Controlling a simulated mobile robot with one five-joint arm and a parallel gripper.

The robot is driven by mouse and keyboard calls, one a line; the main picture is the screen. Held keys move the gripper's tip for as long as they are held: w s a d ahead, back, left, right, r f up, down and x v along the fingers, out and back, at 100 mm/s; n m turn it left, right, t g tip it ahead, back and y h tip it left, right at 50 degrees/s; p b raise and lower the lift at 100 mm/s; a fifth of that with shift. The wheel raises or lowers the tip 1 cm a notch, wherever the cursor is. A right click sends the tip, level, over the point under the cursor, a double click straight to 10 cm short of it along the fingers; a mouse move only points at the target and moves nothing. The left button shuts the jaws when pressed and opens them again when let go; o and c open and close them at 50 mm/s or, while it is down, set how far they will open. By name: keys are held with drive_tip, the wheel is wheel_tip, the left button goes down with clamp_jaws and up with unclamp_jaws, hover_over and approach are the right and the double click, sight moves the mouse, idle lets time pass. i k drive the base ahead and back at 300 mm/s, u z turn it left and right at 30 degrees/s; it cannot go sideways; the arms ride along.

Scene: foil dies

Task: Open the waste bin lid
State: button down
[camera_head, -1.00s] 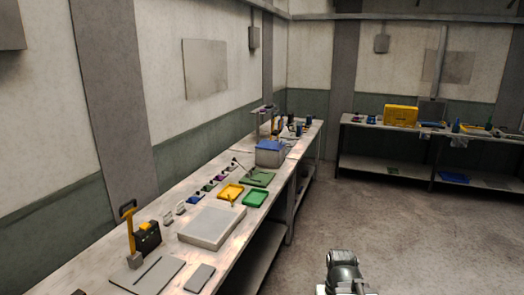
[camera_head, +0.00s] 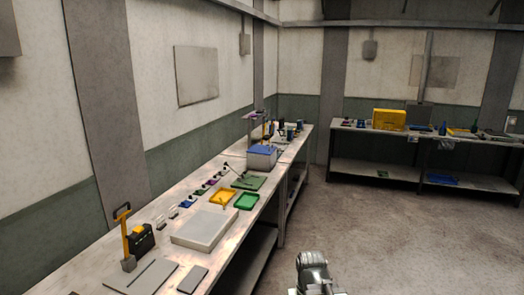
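A grey box with a blue top (camera_head: 262,158) stands on the long left workbench, towards its far end. It is the only lidded, bin-like thing I can make out, but I cannot tell for sure that it is the waste bin. Its blue top looks flat and closed. A grey metal part of my arm shows at the bottom edge, right of the bench and well apart from the box. My gripper's fingers are not visible.
The left workbench (camera_head: 205,262) carries a pale flat case (camera_head: 205,229), a yellow tray (camera_head: 222,197), a green tray (camera_head: 247,201) and a yellow-handled lever tool (camera_head: 125,241). A far bench holds a yellow case (camera_head: 389,119). The floor (camera_head: 400,235) between is clear.

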sight(255, 148)
drive_tip(key=i, duration=1)
drive_tip(key=z, duration=1.05)
drive_tip(key=i, duration=3.2)
drive_tip(key=u, duration=3.75)
